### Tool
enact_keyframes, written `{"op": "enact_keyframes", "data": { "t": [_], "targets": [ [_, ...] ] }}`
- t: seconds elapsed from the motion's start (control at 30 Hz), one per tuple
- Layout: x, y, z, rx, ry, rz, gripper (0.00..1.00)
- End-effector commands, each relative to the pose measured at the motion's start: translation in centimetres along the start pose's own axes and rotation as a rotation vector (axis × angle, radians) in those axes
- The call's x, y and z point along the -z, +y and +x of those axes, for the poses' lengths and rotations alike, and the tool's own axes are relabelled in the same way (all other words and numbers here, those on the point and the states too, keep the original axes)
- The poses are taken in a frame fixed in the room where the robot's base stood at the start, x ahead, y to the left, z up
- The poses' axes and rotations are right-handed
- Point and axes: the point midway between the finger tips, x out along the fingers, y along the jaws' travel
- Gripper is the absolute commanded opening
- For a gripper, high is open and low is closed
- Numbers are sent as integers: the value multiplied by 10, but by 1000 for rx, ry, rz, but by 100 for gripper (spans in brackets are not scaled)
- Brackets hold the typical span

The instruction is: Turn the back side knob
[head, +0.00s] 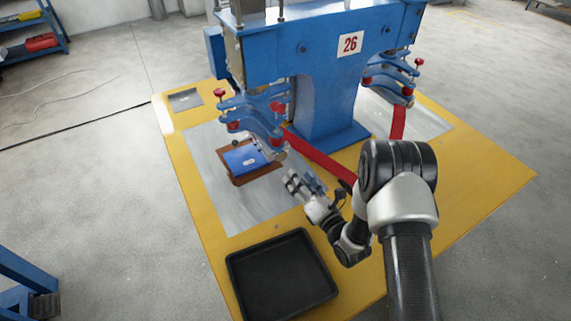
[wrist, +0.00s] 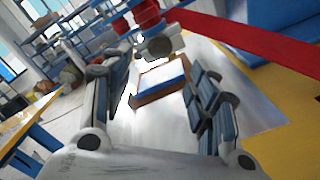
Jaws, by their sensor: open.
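The blue press marked 26 (head: 350,43) carries red knobs on its left head: one on the outer left (head: 220,92), one nearer the column (head: 277,107), and a lower one (head: 233,126). I cannot tell which is the back side knob. My gripper (head: 294,182) is open and empty, low over the table, to the right of the blue piece and below the left head. In the wrist view, a red knob (wrist: 146,14) and a grey round part (wrist: 158,46) show beyond my gripper (wrist: 160,88), apart from its fingers.
A blue piece (head: 243,158) lies on a brown pad (head: 262,176) on a metal plate. A black tray (head: 282,275) stands at the table's front. A red band (head: 318,155) runs right of my gripper. The press's right head (head: 390,77) has more red knobs.

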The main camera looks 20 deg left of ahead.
Motion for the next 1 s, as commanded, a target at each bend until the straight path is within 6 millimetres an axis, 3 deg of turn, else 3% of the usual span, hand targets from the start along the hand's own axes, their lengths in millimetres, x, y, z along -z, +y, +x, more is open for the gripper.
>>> {"op": "enact_keyframes", "data": {
  "t": [0.2, 0.4, 0.6, 0.87, 1.0],
  "targets": [
    [2, 0, 48, -3, 0, -2, 54],
    [1, -1, 78, -1, 0, 0, 54],
    [0, 0, 90, 1, 0, 2, 54],
    [0, 0, 91, 2, 0, 2, 54],
    [0, 0, 90, 2, 0, 2, 45]
  ]
}}
